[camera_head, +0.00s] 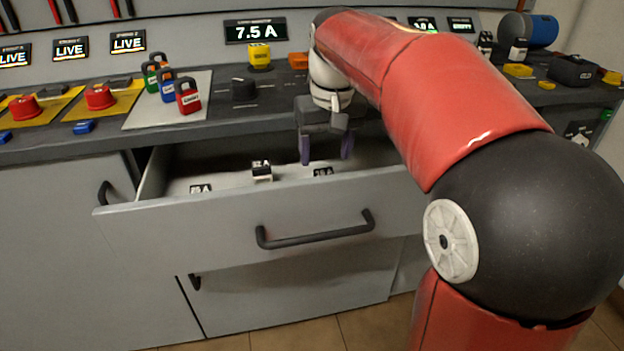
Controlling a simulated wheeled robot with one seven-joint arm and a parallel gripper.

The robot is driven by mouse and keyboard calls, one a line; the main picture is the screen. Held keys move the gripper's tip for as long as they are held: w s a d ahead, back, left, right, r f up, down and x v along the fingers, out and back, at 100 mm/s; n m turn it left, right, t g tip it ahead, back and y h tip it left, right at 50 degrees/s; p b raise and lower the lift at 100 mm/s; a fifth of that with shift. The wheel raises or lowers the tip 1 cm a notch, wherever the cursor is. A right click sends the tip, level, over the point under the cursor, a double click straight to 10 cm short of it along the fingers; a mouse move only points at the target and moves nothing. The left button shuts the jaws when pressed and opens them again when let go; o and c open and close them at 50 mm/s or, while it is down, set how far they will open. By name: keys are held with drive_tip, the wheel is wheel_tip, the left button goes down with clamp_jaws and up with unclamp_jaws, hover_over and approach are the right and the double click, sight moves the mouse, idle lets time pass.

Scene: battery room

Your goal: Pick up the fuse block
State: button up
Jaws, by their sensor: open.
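A small white block with a black top (262,172), which looks like the fuse block, sits inside the open drawer (250,222) near its front wall. My gripper (326,150) points down over the drawer, to the right of the block and a little farther back. Its two dark purple fingers are apart with nothing seen between them. A dark label (323,172) shows in the drawer below the gripper, and another label (201,189) lies left of the block. My arm covers the drawer's right part.
The counter behind the drawer carries red, blue and green padlocks (188,97), a yellow block (260,56), a black knob (243,89) and red buttons (100,97). A display (255,31) reads 7.5 A. The drawer has a black handle (315,231).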

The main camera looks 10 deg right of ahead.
sight(324, 173)
drive_tip(key=f, duration=0.2)
drive_tip(key=w+f, duration=0.1)
drive_tip(key=f, duration=0.4)
drive_tip(key=shift+w+d, duration=0.15)
drive_tip(key=shift+w, duration=0.15)
drive_tip(key=shift+c, duration=0.4)
drive_tip(key=c, duration=1)
drive_tip(key=shift+r, duration=0.1)
wheel_tip(324, 173, up, 20)
drive_tip(key=shift+p, duration=0.7)
